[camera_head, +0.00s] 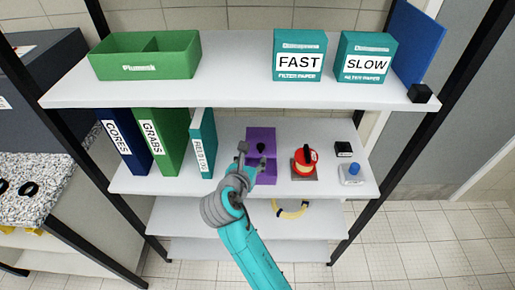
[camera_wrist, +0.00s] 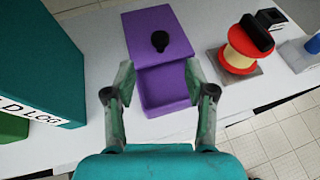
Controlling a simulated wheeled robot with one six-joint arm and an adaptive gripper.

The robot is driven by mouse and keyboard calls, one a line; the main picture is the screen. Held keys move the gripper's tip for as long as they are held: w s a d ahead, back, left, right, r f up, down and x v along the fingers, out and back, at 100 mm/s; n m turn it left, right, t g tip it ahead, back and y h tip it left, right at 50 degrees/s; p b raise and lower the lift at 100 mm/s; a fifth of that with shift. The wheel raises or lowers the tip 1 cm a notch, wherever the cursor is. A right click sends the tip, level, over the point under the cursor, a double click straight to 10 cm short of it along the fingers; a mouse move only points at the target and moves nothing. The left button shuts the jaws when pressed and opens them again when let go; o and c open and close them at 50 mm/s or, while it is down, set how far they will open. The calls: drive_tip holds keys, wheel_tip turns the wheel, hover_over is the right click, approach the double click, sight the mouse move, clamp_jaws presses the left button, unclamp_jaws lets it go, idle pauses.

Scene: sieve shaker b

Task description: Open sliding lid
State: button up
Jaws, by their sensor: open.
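A purple box (camera_head: 264,172) stands on the middle shelf, partly hidden by my gripper in the head view. It also shows in the wrist view (camera_wrist: 165,85). Its purple lid (camera_wrist: 180,35) covers the far part and carries a round black knob (camera_wrist: 160,41). The near part looks lower and recessed; I cannot tell how deep it is. My gripper (camera_wrist: 160,78) is open and empty, its fingers either side of the box's near part, with the knob beyond the fingertips. It also shows in the head view (camera_head: 253,156). I cannot tell whether the fingers touch the box.
Left of the box stand a teal binder (camera_head: 202,145), a green binder (camera_head: 160,140) and a blue binder (camera_head: 125,140). The upper shelf (camera_head: 235,80) overhangs behind.

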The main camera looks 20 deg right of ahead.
sight(260, 146)
drive_tip(key=x, duration=0.8)
drive_tip(key=shift+w+d, duration=0.15)
drive_tip(key=shift+w, duration=0.05)
clamp_jaws()
